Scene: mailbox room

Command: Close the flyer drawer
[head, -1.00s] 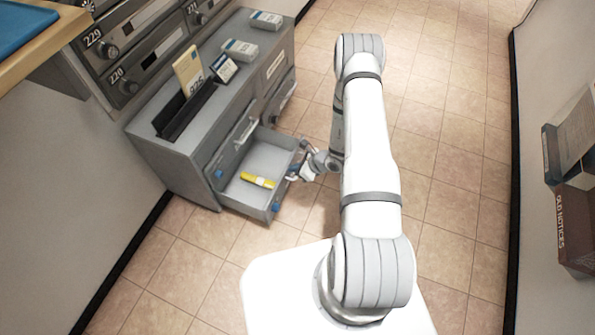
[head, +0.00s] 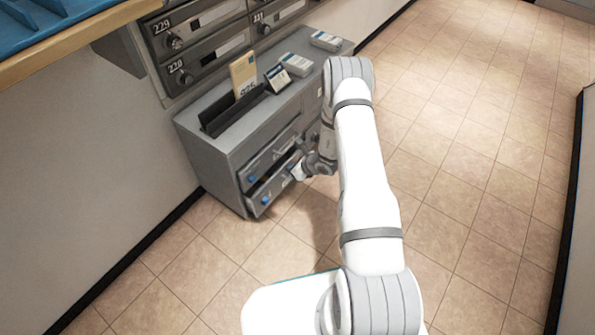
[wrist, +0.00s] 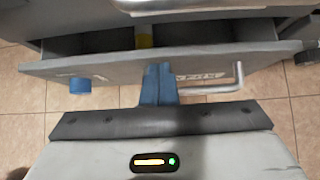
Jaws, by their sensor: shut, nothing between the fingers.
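The flyer drawer (head: 272,190) is the lower drawer of the grey cabinet, still partly out in the head view. In the wrist view its front panel (wrist: 110,68) crosses the picture, with a narrow dark gap behind it. In the head view my gripper (head: 299,172) is at the drawer front, partly hidden.
The grey cabinet (head: 217,160) stands against the wall below numbered mailboxes (head: 205,50). On its top are a black holder with a card (head: 243,73), a small sign and stacked boxes (head: 296,64). Tiled floor (head: 470,180) is open to the right.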

